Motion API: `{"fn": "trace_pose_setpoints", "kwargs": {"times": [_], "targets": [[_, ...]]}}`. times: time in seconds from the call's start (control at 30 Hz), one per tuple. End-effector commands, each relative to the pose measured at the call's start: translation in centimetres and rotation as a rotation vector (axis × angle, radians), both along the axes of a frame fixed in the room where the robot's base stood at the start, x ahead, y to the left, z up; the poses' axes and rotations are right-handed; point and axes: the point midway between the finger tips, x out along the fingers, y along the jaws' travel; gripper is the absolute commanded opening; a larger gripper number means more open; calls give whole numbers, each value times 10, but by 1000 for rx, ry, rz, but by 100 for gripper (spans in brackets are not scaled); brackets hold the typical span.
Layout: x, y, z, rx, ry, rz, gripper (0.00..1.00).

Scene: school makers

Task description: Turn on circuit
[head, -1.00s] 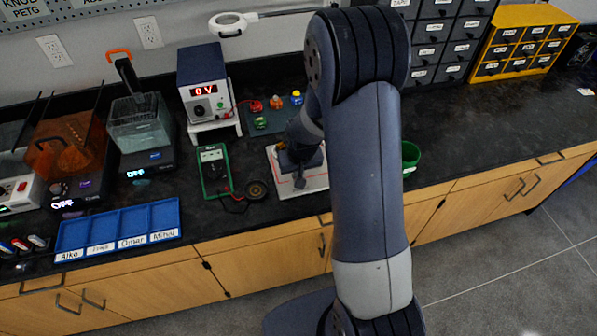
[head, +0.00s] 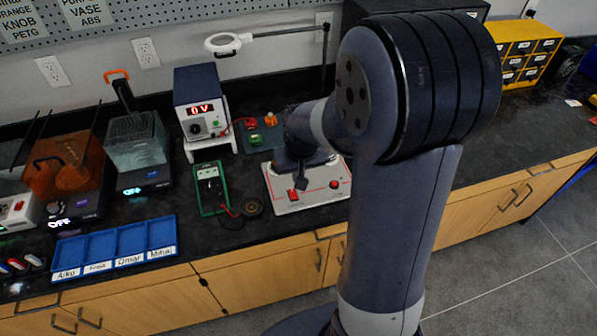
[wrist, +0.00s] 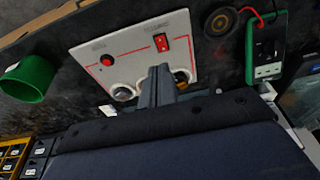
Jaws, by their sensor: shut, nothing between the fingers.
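A white circuit panel (head: 312,202) lies on the dark bench with a red rocker switch (head: 293,194) near its front left and a round red part (head: 334,184) to the right. In the wrist view the panel (wrist: 131,48) shows the rocker switch (wrist: 160,43) and the round red part (wrist: 106,60). My gripper (head: 300,184) is over the panel, close to the rocker switch. In the wrist view my gripper (wrist: 160,70) is shut and empty, its tips just below the switch in the picture. Contact cannot be told. My arm hides part of the panel's back.
A power supply (head: 199,90) reading 0 V stands behind. A green-framed multimeter (head: 210,188) and a round black part (head: 252,206) lie left of the panel. A blue tray (head: 120,246) is further left. A green cup (wrist: 27,80) shows beside the panel.

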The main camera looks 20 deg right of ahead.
Motion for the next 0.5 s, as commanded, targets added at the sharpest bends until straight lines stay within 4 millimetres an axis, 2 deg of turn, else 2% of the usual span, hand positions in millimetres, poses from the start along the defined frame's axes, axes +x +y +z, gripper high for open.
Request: {"fn": "trace_pose_setpoints", "kwargs": {"times": [0.2,0.5], "targets": [[-6,0,10,0,1,0,0],[-7,0,11,0,2,0,0]]}}
